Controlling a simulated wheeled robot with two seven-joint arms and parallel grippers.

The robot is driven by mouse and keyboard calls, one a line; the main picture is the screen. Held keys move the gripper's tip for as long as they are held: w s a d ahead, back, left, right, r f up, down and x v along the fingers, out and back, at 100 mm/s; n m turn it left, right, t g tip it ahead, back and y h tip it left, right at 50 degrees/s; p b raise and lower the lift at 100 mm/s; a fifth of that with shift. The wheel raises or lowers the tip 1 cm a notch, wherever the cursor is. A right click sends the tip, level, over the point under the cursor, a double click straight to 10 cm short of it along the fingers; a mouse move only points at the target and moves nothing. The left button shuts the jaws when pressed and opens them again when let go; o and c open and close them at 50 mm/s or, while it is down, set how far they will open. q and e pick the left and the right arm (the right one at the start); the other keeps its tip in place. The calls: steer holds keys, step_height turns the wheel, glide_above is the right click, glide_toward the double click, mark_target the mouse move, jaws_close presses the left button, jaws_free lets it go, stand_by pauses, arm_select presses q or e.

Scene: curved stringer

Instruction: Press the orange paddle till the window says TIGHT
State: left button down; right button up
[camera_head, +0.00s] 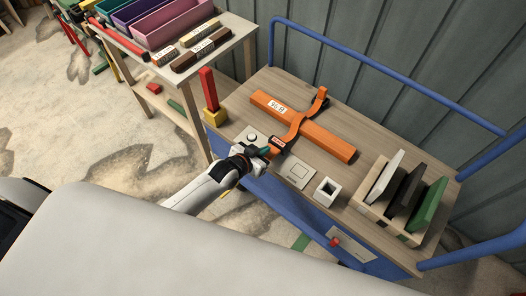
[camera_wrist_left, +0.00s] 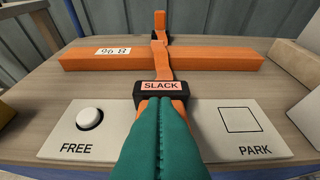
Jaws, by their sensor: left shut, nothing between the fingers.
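The black window housing (camera_wrist_left: 161,90) reads SLACK in the left wrist view; it also shows small in the head view (camera_head: 278,144). An orange strap (camera_wrist_left: 160,62) runs back from it over an orange beam (camera_wrist_left: 95,58) labelled 96 B. The orange paddle (camera_wrist_left: 196,130) lies in front of the window, mostly hidden under my green fingers. My left gripper (camera_wrist_left: 159,101) is shut and empty, its fingertips over the paddle just in front of the window; it shows in the head view (camera_head: 264,152). I cannot tell whether it touches the paddle. My right gripper is not in view.
A white button (camera_wrist_left: 90,117) marked FREE is left of the paddle, a PARK square (camera_wrist_left: 241,120) right. A blue rail (camera_head: 380,67) runs behind.

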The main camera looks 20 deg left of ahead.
arm_select(q)
steer(key=shift+f, duration=0.25)
